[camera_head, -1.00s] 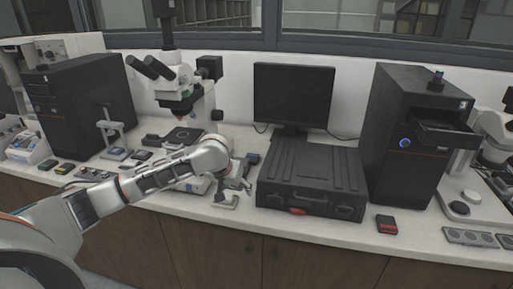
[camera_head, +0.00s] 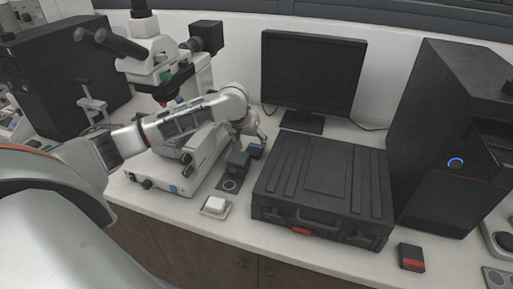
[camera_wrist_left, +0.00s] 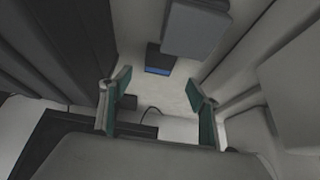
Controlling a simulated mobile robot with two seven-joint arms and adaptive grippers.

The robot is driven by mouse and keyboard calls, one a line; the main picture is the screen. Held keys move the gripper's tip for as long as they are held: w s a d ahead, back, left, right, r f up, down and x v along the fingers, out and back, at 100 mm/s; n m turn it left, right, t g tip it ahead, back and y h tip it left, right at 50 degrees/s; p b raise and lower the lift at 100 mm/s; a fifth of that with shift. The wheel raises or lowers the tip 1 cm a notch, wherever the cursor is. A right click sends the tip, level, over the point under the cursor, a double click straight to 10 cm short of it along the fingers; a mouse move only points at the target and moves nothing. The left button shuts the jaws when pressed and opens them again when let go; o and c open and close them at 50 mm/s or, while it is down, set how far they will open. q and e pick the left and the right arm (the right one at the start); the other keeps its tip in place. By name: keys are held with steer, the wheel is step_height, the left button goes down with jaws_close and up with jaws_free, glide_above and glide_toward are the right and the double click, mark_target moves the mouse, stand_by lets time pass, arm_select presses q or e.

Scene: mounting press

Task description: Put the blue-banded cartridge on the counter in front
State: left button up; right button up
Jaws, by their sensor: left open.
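The blue-banded cartridge (camera_head: 256,151) is a small dark block with a blue band. It lies on the white counter between the dark grey press (camera_head: 237,162) and the black case, partly hidden in the head view. In the left wrist view the cartridge (camera_wrist_left: 159,58) shows its blue band beyond my fingertips, beside a grey block. My left gripper (camera_head: 260,136) is just above and behind the cartridge, mostly hidden by its own wrist. In the wrist view the left gripper (camera_wrist_left: 160,100) is open, its two teal-padded fingers apart with nothing between them. My right gripper is not in view.
The black case (camera_head: 325,185) stands close on the right, the microscope (camera_head: 165,80) close on the left. A monitor (camera_head: 312,75) is behind. A white button box (camera_head: 215,206) sits near the front edge. A red-banded cartridge (camera_head: 411,257) lies right of the case on bare counter.

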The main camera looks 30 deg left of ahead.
mark_target(254, 149)
arm_select(q)
steer(key=shift+x, duration=3.45)
steer(key=shift+s+d, duration=0.1)
steer(key=c, duration=1.3)
steer(key=shift+r, duration=0.15)
